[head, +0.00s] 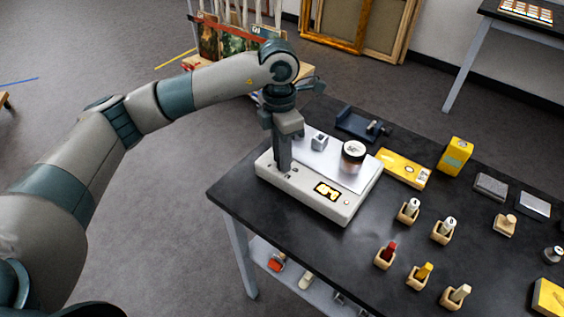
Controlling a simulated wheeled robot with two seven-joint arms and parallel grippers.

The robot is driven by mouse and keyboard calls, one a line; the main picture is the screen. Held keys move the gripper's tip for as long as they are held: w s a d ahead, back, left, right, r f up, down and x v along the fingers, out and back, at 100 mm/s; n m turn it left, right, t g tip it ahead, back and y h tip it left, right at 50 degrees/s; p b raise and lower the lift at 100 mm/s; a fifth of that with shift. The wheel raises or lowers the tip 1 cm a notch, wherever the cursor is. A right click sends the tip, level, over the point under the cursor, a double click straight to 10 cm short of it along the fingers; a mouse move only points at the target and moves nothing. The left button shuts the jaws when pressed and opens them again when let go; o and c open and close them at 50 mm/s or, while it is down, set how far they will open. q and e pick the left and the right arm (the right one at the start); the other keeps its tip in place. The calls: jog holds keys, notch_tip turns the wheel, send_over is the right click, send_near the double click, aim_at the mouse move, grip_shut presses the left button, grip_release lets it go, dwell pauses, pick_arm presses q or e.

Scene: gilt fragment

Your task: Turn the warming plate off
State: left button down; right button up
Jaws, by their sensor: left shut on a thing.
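The warming plate (311,203) is a white box with a pale, flat top, near the left end of the black table. Its front panel carries a lit orange display (328,191) and small controls. A jar with a white lid (354,153) and a small metal block (319,141) stand on its top. My left gripper (284,168) points down onto the left part of the front panel, its fingers shut on a control that they hide. My right gripper is not in view.
Several small holders with bottles, such as this one (385,255), stand to the right. Bare tabletop lies in front of the plate.

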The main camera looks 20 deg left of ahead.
pick_arm(q)
jog(key=n+b, duration=0.2)
jog(key=n, duration=0.1)
jog(key=shift+f+n+b, duration=0.1)
jog(key=shift+n+b, duration=0.2)
jog(key=shift+n, duration=0.1)
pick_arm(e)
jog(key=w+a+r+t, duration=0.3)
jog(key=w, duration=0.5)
pick_arm(q)
jog(key=n+b, duration=0.1)
jog(key=n, duration=0.1)
jog(key=shift+n+b, duration=0.3)
jog(key=shift+n, duration=0.1)
jog(key=n+b, duration=0.1)
jog(key=n, duration=0.1)
jog(key=shift+n+t, duration=0.3)
jog(key=shift+r+n+b, duration=0.2)
jog(key=shift+n+b, duration=0.65)
jog(key=shift+n, duration=0.75)
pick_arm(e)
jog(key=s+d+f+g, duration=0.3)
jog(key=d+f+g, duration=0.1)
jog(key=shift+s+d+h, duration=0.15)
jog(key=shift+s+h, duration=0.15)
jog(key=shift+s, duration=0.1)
pick_arm(q)
jog(key=c, duration=1.8)
grip_release()
jog(key=shift+s, duration=0.1)
